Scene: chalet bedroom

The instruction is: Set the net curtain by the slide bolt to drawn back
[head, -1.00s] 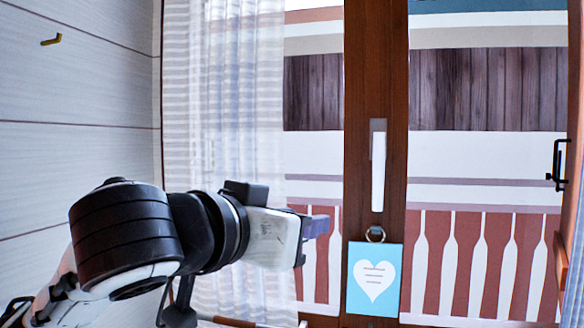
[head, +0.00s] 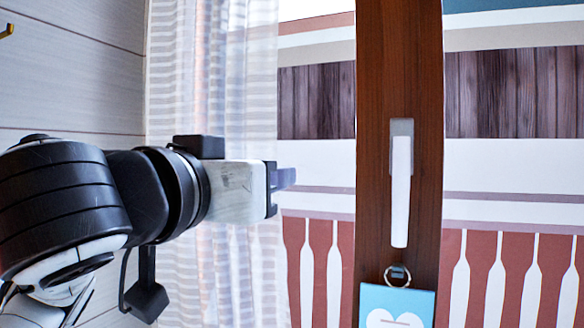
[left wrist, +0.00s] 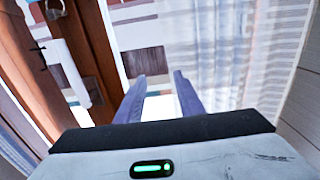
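A white striped net curtain (head: 228,60) hangs at the left of the glazed door in the head view, covering the left part of the glass. It also shows at the right in the left wrist view (left wrist: 228,60). My left gripper (head: 285,179) is in front of the curtain's free edge, level with the door handle. In the left wrist view its two fingers (left wrist: 160,80) are apart, with nothing clearly held between them. A small dark fitting, possibly the slide bolt (left wrist: 39,55), shows at the far left of the left wrist view. My right gripper is out of view.
A white door handle (head: 400,190) stands on the brown middle post (head: 372,60). A blue heart sign (head: 375,298) hangs by a ring below it.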

